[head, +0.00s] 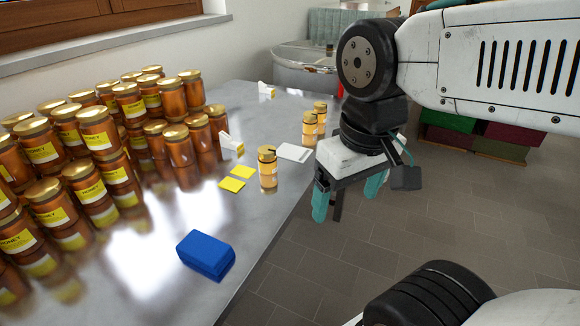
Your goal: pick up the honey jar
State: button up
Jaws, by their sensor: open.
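A small honey jar (267,168) with a gold lid stands upright on the metal table (170,245), near its right edge. Two more small jars (310,128) with gold lids stand behind it, close together. Many larger honey jars (95,130) with yellow labels stand in stacked rows on the left. My gripper (345,205) has teal fingers pointing down and is open. It hangs beyond the table's right edge, to the right of the nearest small jar and apart from it.
A blue block (206,255) lies near the table's front edge. Yellow cards (237,179), a white flat item (294,152) and a white label holder (231,145) lie around the small jar. A metal tank (305,70) stands behind. Coloured crates (470,135) stand on the tiled floor at right.

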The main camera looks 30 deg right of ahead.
aim_at(266, 167)
jog(key=k, duration=0.4)
jog(key=z, duration=0.65)
jog(key=i, duration=0.9)
jog(key=z, duration=0.65)
